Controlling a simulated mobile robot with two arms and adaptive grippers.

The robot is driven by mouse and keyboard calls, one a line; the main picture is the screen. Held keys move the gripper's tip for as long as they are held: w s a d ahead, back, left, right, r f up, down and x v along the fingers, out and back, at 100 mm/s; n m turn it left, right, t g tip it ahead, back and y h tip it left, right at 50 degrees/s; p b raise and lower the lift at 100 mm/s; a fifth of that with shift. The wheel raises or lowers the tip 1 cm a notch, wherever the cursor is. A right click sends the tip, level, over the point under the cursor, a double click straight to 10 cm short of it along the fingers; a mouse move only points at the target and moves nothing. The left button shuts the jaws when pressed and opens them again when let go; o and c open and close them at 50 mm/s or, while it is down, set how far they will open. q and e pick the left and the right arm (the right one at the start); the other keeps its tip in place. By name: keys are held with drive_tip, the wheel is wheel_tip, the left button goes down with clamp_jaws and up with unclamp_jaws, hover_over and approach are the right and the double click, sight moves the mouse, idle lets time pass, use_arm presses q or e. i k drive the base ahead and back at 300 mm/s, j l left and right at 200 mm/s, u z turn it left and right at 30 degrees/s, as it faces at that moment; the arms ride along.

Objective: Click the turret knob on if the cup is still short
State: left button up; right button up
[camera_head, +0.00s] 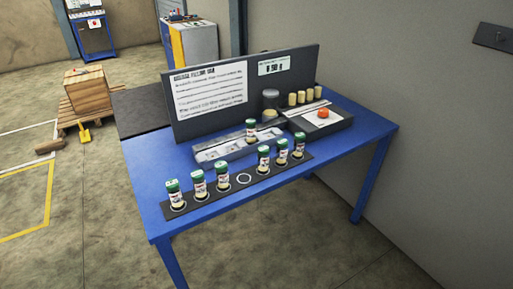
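An orange knob (323,113) sits on top of a grey unit (335,122) at the right of the blue table; its setting is too small to tell. A grey cylindrical vessel (270,98) stands behind and left of the knob, with a small pale round piece (269,114) in front of it. I cannot tell whether either is the cup, or any fill level. A small display (274,65) on the dark panel bears digits too small to read surely. Neither of my grippers is in view.
Several green-capped jars (199,185) stand on a dark strip (233,189) with one empty ring (244,179). Another jar (251,130) stands at the grey tray (212,153). Pale cylinders (302,97) line the back. The blue table (340,155) is clear at front right.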

sight(323, 112)
drive_tip(key=i+l, duration=0.3)
drive_tip(key=i+l+u, duration=0.15)
drive_tip(key=i+l, duration=0.2)
drive_tip(key=l, duration=0.15)
drive_tip(key=i+l, duration=0.3)
drive_tip(key=i+l+u, duration=0.1)
drive_tip(key=i+l, duration=0.2)
drive_tip(key=l, duration=0.25)
